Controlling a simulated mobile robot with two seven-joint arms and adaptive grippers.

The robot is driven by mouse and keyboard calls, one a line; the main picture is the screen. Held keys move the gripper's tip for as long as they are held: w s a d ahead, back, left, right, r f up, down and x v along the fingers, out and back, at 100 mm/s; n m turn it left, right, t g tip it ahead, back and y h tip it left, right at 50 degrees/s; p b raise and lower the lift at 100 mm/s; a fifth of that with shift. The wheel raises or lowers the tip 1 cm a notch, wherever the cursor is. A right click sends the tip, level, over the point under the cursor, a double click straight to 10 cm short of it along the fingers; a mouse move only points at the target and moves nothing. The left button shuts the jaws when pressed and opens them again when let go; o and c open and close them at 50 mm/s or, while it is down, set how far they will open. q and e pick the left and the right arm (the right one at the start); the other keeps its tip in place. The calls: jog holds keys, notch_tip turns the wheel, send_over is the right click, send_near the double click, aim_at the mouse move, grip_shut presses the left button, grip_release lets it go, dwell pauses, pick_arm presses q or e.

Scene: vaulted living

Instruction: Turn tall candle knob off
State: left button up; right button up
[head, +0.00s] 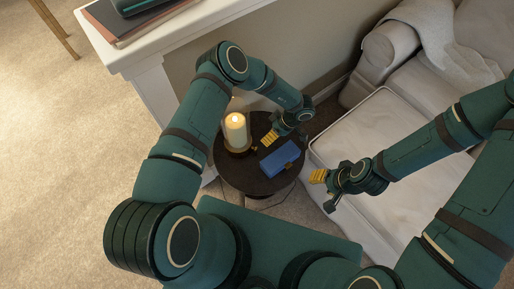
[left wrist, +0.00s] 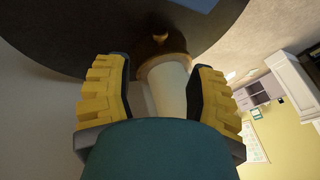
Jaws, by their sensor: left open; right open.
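The tall candle (head: 236,131) stands lit and upright on the small dark round table (head: 228,180), a glow at its top. In the left wrist view, its pale cylinder (left wrist: 171,88) and brass base (left wrist: 178,58) show between my finger pads, with a small brass knob (left wrist: 160,38) on the base. My left gripper (head: 270,138) is open, just right of the candle in the head view; whether it touches the candle cannot be told. My right gripper (head: 322,189) is open and empty, right of the table by the sofa.
A blue box-like object (head: 281,158) lies on the table below my left gripper. A pale sofa (head: 375,120) is at the right. A white ledge (head: 150,58) with books (head: 128,22) stands at the upper left. Carpet (head: 70,180) is open at the left.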

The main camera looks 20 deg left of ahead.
aim_at(257, 148)
pick_arm(q)
jog(key=b+x, duration=0.1)
jog(key=x, duration=1)
grip_shut()
